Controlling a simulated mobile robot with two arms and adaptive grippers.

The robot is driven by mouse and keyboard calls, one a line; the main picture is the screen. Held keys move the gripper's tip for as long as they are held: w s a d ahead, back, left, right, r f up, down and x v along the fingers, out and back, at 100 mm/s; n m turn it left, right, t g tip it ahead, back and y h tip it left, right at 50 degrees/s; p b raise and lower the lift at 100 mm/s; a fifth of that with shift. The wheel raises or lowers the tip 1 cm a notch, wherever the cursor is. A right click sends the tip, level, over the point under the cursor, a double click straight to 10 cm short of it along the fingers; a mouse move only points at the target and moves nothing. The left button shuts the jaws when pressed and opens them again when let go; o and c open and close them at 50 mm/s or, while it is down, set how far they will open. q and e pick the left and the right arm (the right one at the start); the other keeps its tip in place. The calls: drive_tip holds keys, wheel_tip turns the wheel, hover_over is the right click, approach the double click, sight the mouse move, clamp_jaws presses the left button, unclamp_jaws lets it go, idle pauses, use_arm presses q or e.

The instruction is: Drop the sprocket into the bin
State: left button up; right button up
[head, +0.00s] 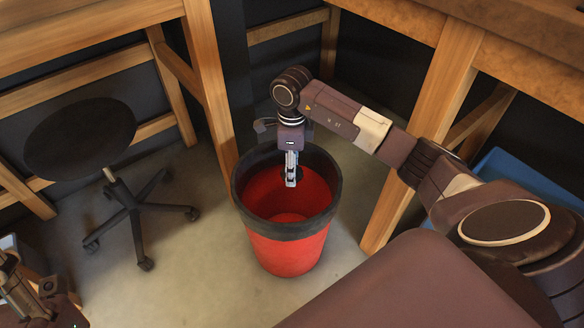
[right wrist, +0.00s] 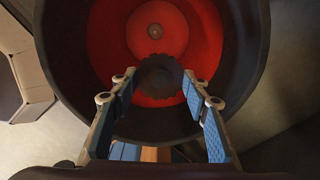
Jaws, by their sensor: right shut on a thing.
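The sprocket (right wrist: 160,76) is a small dark toothed disc, seen between the fingertips in the right wrist view. My right gripper (right wrist: 160,82) is shut on it. In the head view my right gripper (head: 291,182) points down into the mouth of the bin, and the sprocket is mostly hidden by the fingers. The bin (head: 288,252) is a red bucket with a wide black rim, upright on the floor. Its red inside and round bottom (right wrist: 155,30) show below the sprocket. My left gripper (head: 8,262) is partly visible at the lower left edge; its fingers are unclear.
A black round stool (head: 80,140) on casters stands left of the bin. Wooden bench legs (head: 208,85) rise behind the bin and to its right (head: 400,190). A blue object (head: 510,175) lies at the right behind my arm. Bare concrete floor lies left of the bin.

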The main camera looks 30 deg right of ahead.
drive_tip(key=o, duration=1.4)
drive_tip(key=shift+r, duration=0.1)
wheel_tip(320, 180, up, 12)
drive_tip(key=shift+s, duration=0.1)
